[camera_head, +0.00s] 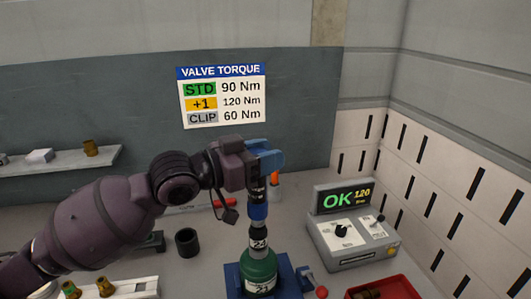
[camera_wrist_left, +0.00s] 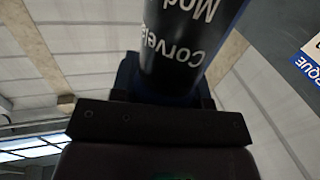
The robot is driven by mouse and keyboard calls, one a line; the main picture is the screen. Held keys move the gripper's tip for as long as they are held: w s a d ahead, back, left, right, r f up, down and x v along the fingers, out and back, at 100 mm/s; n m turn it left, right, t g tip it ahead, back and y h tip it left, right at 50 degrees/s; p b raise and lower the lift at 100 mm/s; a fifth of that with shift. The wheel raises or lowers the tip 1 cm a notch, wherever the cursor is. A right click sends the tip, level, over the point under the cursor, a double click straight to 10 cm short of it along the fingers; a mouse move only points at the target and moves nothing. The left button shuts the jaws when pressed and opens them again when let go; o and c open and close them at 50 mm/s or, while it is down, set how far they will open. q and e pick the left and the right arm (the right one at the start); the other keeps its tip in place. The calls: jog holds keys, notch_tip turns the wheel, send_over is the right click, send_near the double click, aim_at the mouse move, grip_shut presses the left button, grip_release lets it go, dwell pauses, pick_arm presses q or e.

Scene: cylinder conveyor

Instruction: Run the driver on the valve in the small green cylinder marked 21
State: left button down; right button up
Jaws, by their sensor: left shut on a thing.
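The small green cylinder (camera_head: 259,271) stands upright in a blue holder (camera_head: 288,277) at the lower middle of the head view; its marking is only partly readable. The driver (camera_head: 258,211), blue and black, stands upright above it, with its lower end at the cylinder's top. The valve is hidden by the driver's lower end. My left gripper (camera_head: 265,160) is shut on the driver's upper part. The driver's dark, lettered body (camera_wrist_left: 188,45) also fills the top middle of the left wrist view. My right gripper is out of view.
A control box (camera_head: 352,240) to the right shows green "OK" and "120 Nm". A wall sign (camera_head: 222,97) lists STD 90, +1 120, CLIP 60 Nm. A red tray (camera_head: 400,288) sits at lower right, a black cup (camera_head: 187,242) left of the cylinder. Shelves with brass valves are at left.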

pick_arm(q)
jog(key=shift+f, duration=0.25)
jog(key=shift+r, duration=0.15)
dwell(0.6)
jog(key=shift+f+p, duration=0.5)
jog(key=shift+p, duration=0.15)
dwell(0.9)
jog(key=shift+p, duration=0.3)
jog(key=shift+r+p, duration=0.3)
jog(key=shift+p, duration=0.3)
dwell(0.5)
jog(key=shift+r, duration=0.5)
dwell(2.0)
jog(key=shift+r, duration=3)
